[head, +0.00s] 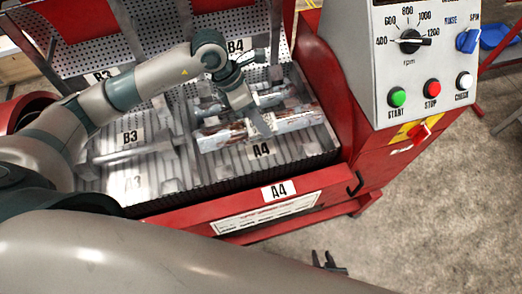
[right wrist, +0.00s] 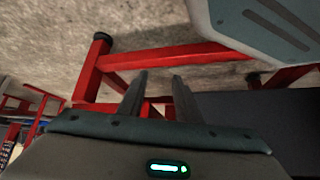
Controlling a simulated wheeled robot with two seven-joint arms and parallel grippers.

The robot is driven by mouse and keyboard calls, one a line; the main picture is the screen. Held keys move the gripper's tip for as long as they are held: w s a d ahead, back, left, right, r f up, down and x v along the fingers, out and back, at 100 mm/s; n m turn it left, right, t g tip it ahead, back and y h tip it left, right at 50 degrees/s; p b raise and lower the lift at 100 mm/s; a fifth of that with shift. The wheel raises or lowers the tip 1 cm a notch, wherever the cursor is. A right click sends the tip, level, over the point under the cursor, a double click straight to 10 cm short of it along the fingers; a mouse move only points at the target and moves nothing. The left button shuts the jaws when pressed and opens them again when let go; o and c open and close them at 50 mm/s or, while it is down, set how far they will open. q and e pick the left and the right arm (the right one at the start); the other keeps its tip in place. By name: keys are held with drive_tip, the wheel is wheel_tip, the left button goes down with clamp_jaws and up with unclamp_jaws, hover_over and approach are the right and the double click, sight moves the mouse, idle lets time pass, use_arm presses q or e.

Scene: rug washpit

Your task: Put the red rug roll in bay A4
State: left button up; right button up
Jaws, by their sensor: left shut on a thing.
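The rug roll (head: 298,121), whitish with reddish-brown patches, lies lengthwise at bay A4 in the head view, just behind the A4 label on the ribbed deck (head: 261,150). My left gripper (head: 263,127) reaches down onto the middle of the roll and is shut on it, hiding part of it. I cannot tell whether the roll rests fully on the deck. My right gripper (head: 325,261) is low in front of the machine. In the right wrist view its two fingers (right wrist: 159,98) are apart with nothing between them.
Bay B3 (head: 130,137) and A3 are to the left. A control panel (head: 425,60) with a dial and buttons stands at right. The red front frame (head: 330,183) has a black handle (head: 355,184). Concrete floor is clear at lower right.

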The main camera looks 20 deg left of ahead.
use_arm(q)
drive_tip(key=shift+r, duration=0.1)
